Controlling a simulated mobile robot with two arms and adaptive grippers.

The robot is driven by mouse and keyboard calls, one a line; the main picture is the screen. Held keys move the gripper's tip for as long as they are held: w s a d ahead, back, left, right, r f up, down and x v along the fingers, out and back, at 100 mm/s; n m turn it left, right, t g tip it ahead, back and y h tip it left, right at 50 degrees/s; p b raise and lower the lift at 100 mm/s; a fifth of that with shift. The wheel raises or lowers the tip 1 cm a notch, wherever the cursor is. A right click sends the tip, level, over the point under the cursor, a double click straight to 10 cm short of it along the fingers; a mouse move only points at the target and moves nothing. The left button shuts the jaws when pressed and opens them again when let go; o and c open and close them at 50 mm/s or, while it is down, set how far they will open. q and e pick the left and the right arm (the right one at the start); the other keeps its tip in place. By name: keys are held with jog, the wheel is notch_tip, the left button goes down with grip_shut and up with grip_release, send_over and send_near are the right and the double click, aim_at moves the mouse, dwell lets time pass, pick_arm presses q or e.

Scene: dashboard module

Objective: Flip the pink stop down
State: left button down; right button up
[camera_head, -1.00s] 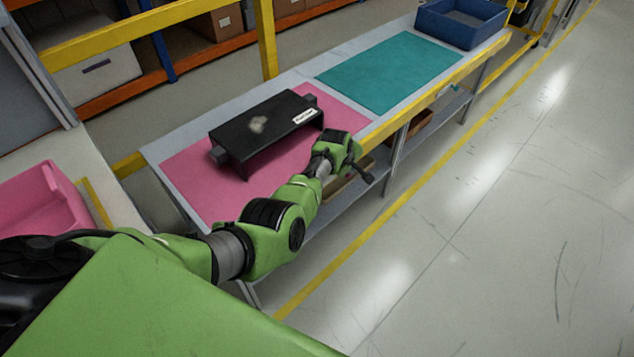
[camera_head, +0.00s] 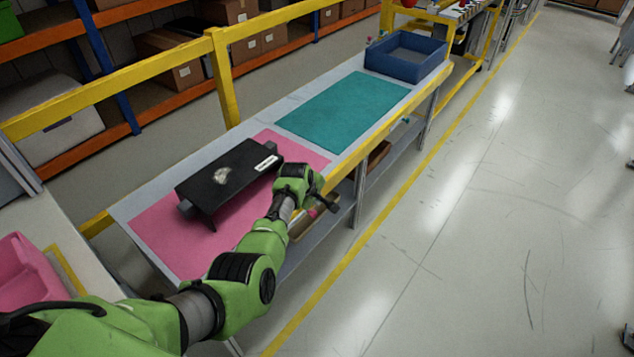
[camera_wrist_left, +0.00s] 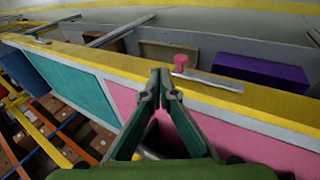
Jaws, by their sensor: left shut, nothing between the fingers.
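The pink stop (camera_wrist_left: 181,60) is a small pink knob at the table's yellow front edge, beside a grey metal strip in the left wrist view. In the head view a small pink bit (camera_head: 312,214) shows just below my gripper, mostly hidden. My left gripper (camera_wrist_left: 160,72) is shut and empty, with its fingertips a little to the left of the stop in the wrist view. I cannot tell whether they touch it. In the head view the left gripper (camera_head: 322,204) is at the front edge. My right gripper is not in view.
A black dashboard module (camera_head: 228,182) stands on the pink mat (camera_head: 170,235). A teal mat (camera_head: 345,110) and a blue bin (camera_head: 405,57) lie farther along the table. A purple box (camera_wrist_left: 262,73) is on the lower shelf. The floor to the right is clear.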

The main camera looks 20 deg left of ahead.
pick_arm(q)
notch_tip(320, 180, up, 7)
jog(key=s, duration=0.1)
jog(key=shift+s+r, duration=0.15)
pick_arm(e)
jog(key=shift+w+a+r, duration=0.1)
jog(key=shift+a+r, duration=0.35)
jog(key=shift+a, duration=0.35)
pick_arm(q)
jog(key=shift+d, duration=0.1)
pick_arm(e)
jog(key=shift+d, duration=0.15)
